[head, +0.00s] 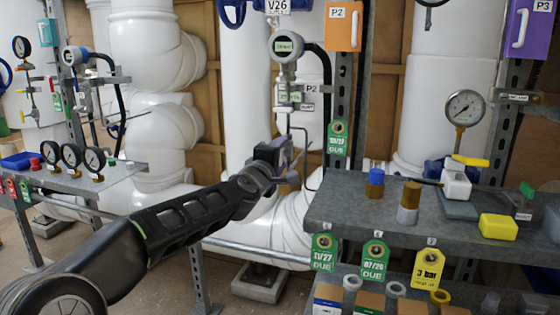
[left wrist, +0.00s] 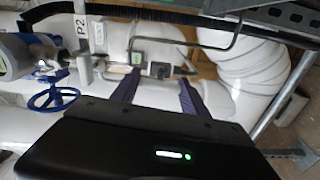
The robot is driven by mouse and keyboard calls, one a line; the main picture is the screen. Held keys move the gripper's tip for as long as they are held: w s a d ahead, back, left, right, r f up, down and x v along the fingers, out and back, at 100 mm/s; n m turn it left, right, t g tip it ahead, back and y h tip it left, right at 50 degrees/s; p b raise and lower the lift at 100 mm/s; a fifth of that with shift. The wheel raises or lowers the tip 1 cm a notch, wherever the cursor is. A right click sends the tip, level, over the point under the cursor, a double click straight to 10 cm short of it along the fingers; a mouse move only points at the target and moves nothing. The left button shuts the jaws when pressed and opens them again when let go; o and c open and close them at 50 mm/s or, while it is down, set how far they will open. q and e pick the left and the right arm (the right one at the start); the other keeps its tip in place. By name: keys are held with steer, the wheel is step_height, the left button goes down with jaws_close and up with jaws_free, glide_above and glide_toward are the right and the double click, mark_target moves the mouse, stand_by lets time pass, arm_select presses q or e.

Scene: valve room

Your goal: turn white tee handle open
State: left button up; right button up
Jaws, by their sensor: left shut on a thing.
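My left gripper (head: 287,166) is at the thin pipework below the grey-headed transmitter (head: 287,46), in front of the large white pipes. In the left wrist view its two dark fingers (left wrist: 158,80) reach toward a small valve fitting (left wrist: 158,70) with a dark body. The gripper is shut on the white tee handle, but the handle is small and mostly hidden by the fingers, so its angle cannot be told. My right gripper is not in view.
A grey shelf (head: 340,208) with blue, brown and yellow-topped fittings stands close to the right of my left gripper. Tags hang from its edge. A gauge bench (head: 118,180) is at the left. A blue handwheel (left wrist: 54,97) is left of the fingers in the wrist view.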

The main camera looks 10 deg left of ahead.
arm_select(q)
steer(key=shift+n, duration=0.5)
steer(key=o, duration=1.4)
steer(key=s, duration=0.2)
steer(key=s+b, duration=0.1)
steer(key=s, duration=0.2)
steer(key=s+b, duration=0.1)
steer(key=s, duration=0.1)
steer(key=shift+s+a, duration=0.25)
steer(key=shift+s, duration=0.15)
steer(key=shift+f, duration=0.1)
